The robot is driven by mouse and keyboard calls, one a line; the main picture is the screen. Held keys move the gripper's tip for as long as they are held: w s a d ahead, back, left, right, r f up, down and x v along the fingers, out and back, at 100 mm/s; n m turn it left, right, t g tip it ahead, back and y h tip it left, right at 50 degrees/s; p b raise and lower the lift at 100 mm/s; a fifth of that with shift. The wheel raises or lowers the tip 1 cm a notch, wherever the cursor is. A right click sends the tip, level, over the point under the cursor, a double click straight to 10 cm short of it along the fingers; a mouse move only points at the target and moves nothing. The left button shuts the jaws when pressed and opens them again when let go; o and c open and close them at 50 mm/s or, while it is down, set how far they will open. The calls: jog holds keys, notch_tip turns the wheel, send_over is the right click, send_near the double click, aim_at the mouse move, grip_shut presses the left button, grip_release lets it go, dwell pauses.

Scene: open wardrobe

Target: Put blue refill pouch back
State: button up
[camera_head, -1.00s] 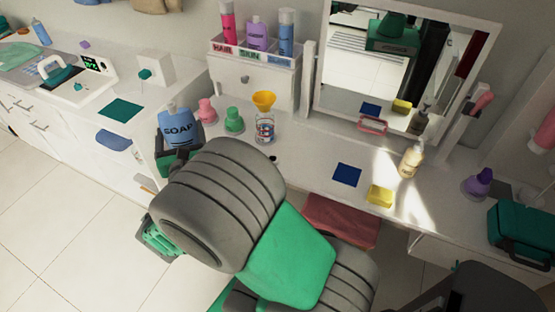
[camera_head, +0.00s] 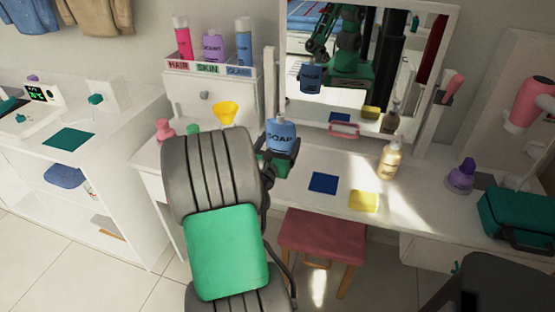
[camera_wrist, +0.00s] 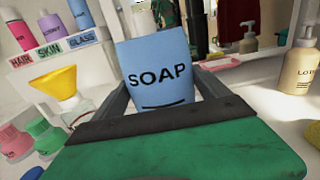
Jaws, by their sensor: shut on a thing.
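The blue refill pouch (camera_head: 281,134), marked SOAP, is upright in my gripper (camera_head: 280,152), held over the front part of the white vanity counter. In the wrist view the pouch (camera_wrist: 156,70) fills the middle, with the fingers of my gripper (camera_wrist: 162,98) on both sides of its lower part. My gripper is shut on it. The pouch's underside is hidden. A dark blue square (camera_head: 323,182) lies flat on the counter (camera_head: 303,161), to the right of and below the pouch in the head view.
A yellow block (camera_head: 363,201) lies right of the square. A lotion bottle (camera_head: 390,158) stands behind it, before the mirror (camera_head: 420,60). A yellow funnel (camera_head: 226,112) and pink and green bottles are at left. A red stool (camera_head: 322,233) stands below the counter.

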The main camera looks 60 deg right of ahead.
jog(key=w+d+f, duration=0.1)
jog(key=d+f, duration=0.1)
jog(key=w+d+f+b, duration=0.1)
jog(key=f, duration=0.1)
jog(key=w+d+f+b, duration=0.1)
jog(key=d+f, duration=0.1)
jog(key=shift+w+d+f, duration=0.15)
jog(key=shift+d+f, duration=0.2)
jog(key=shift+w+f+b, duration=0.1)
jog(key=shift+f+b, duration=0.4)
jog(key=shift+f, duration=0.95)
jog(key=shift+f, duration=0.15)
jog(key=o, duration=1.6)
jog(key=a, duration=0.4)
jog(key=s+a+b, duration=0.1)
jog(key=a, duration=0.3)
jog(key=s+a, duration=0.1)
jog(key=a, duration=0.2)
jog(key=shift+a, duration=0.4)
